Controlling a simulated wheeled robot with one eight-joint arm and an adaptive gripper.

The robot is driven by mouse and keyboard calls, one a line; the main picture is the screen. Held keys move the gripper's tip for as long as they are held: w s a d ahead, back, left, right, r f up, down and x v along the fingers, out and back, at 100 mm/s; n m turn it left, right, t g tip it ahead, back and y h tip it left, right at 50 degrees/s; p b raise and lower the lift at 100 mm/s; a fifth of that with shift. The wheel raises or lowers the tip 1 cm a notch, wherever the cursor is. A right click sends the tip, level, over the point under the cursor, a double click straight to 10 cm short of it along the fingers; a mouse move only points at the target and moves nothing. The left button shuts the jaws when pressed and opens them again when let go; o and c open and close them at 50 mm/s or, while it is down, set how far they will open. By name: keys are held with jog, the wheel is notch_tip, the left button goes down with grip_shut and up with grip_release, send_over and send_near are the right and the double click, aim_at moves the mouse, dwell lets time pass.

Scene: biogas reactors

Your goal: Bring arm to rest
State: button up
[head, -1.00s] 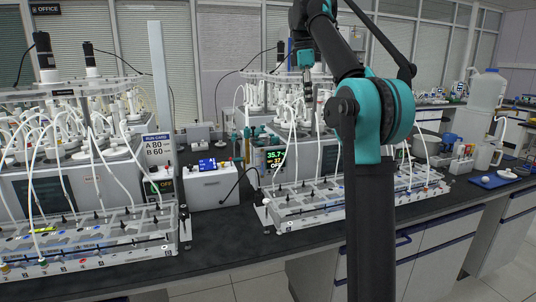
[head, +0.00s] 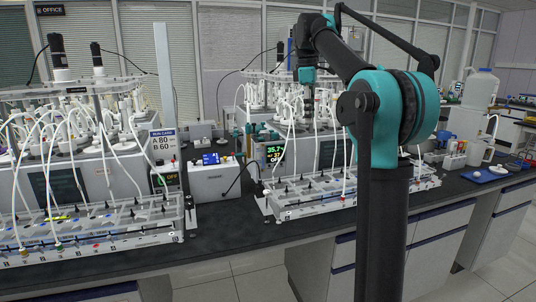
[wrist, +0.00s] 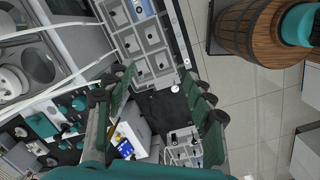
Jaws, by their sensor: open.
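My arm rises at right of centre in the head view, with a teal joint at its bend, and its upper link leans up to the left. My gripper (head: 308,108) hangs down from its end in front of the right reactor bench; its jaws are too small to judge there. In the wrist view my gripper (wrist: 158,84) is open, its dark green fingers spread with nothing held between them. Below the gap lie the dark bench top and parts of the racks.
A left reactor rack (head: 90,230) and a right rack (head: 300,197) with tubes stand on the dark bench (head: 240,232). A white box with a blue display (head: 213,180) sits between them. A blue tray (head: 484,175) lies at right.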

jog(key=s+d+f+m+t, duration=0.15)
jog(key=s+f+m, duration=0.3)
jog(key=f, duration=0.65)
jog(key=s+d+f+m+t, duration=0.1)
jog(key=s+d+f+m, duration=0.3)
jog(key=f, duration=0.7)
jog(key=s+f+m+t+y, duration=0.1)
jog(key=s+f+m, duration=0.5)
jog(key=s+f, duration=1.6)
jog(key=shift+s+a, duration=0.15)
jog(key=shift+a, duration=0.15)
jog(key=shift+m, duration=0.25)
